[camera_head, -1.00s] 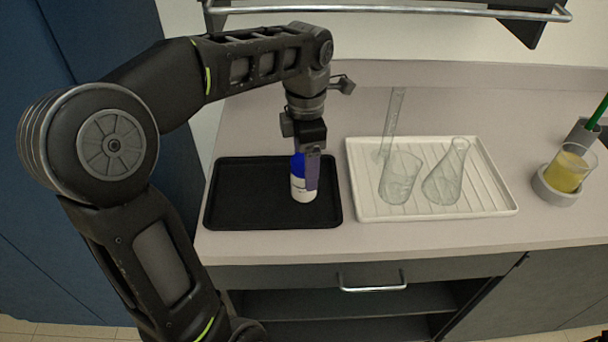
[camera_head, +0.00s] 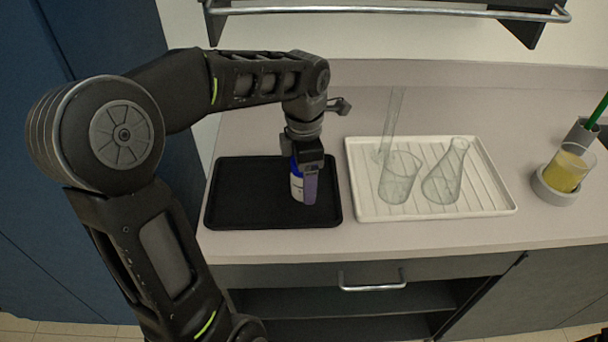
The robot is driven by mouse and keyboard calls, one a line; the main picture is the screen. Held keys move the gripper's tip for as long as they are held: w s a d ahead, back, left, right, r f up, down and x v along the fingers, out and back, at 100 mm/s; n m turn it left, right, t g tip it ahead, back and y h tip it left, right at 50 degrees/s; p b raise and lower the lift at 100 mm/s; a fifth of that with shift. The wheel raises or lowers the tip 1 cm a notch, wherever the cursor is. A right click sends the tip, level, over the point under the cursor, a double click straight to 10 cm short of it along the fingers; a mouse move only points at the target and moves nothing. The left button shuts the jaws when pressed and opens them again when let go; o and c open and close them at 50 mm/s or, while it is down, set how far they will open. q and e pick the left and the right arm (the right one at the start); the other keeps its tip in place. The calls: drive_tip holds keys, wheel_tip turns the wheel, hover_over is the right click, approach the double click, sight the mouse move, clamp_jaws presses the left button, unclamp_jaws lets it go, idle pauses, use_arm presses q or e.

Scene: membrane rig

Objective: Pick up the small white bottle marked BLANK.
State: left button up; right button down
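A small white bottle (camera_head: 296,188) with a blue cap stands on the black tray, right of the tray's middle. Its label is too small to read. My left gripper (camera_head: 304,190) points down over it from above. One finger hides the bottle's right side, and the gripper body covers most of the cap. The other finger is hidden, so I cannot tell whether the fingers press on the bottle. My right gripper is not in view.
The black tray (camera_head: 240,195) is otherwise bare. To its right, a white ribbed tray (camera_head: 490,205) holds a clear beaker (camera_head: 399,178), a flask (camera_head: 446,175) and a tall clear tube (camera_head: 391,125). A beaker of yellow liquid (camera_head: 566,170) sits in a grey holder at far right.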

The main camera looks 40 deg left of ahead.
use_arm(q)
drive_tip(key=c, duration=1.4)
drive_tip(key=shift+r, duration=0.1)
drive_tip(key=shift+c, duration=0.2)
wheel_tip(320, 180, up, 6)
drive_tip(key=shift+r, duration=0.2)
drive_tip(key=shift+r+p, duration=0.55)
drive_tip(key=shift+r, duration=1.2)
